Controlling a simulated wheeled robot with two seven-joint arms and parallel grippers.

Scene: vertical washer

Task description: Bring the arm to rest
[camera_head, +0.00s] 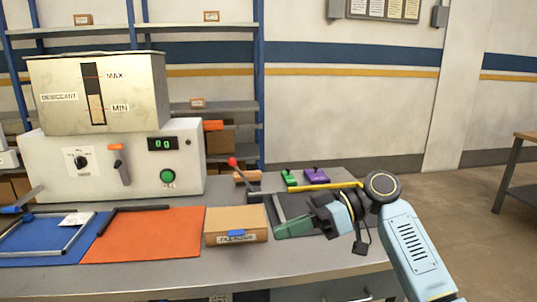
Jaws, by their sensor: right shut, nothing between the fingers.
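My right arm (409,238) comes in from the lower right, with a light-blue link and a dark wrist. My right gripper (284,230) points left over the right part of the table, above or at a dark mat (309,212). Its fingers are shut and hold nothing. It is just right of a cardboard box (236,224); I cannot tell how high it is above the table. My left gripper is not in view.
A white machine (60,165) with a metal hopper stands at the back left. Blue (50,246) and orange (145,240) mats hold frame parts. Green (289,178) and purple (316,176) items and a red-tipped lever (233,163) are behind the gripper. Open floor (460,230) is at right.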

